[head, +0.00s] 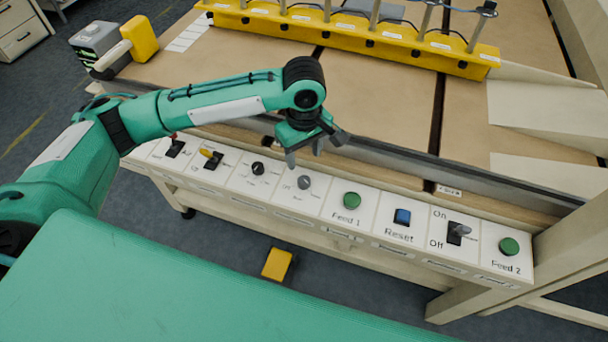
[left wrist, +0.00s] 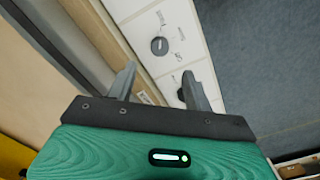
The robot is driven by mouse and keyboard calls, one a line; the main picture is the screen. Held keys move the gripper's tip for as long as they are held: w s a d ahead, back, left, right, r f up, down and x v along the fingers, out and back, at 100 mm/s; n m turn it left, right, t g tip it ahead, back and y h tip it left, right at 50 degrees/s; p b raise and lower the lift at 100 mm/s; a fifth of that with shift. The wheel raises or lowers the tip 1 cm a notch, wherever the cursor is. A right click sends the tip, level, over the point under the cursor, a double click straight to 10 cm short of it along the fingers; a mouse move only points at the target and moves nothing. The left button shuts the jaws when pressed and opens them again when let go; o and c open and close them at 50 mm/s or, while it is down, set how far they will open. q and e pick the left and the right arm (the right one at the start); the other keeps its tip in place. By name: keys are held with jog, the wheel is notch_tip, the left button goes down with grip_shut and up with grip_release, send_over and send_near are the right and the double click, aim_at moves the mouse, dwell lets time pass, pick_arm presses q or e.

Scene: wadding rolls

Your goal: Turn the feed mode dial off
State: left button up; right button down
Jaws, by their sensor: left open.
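Two dials sit side by side on the white control panel (head: 230,180): a black one (head: 258,168) and a grey one (head: 304,182). Their small labels are too blurred to tell which is the feed mode dial. My left gripper (head: 305,158) is open and empty, just above and behind the panel near both dials. In the left wrist view, the grey dial (left wrist: 159,46) lies beyond the fingers, with its pointer line slanted. The black dial (left wrist: 181,94) is partly hidden by the right finger. My right gripper is out of view.
The panel also carries a green Feed 1 button (head: 351,200), a blue Reset switch (head: 402,217), an On/Off switch (head: 458,232) and a green Feed 2 button (head: 508,246). Two levers are at left. A yellow bar (head: 350,35) crosses the table behind.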

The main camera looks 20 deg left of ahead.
aim_at(304, 180)
pick_arm(q)
notch_tip(304, 180, down, 9)
jog(key=shift+f, duration=0.1)
dwell(0.3)
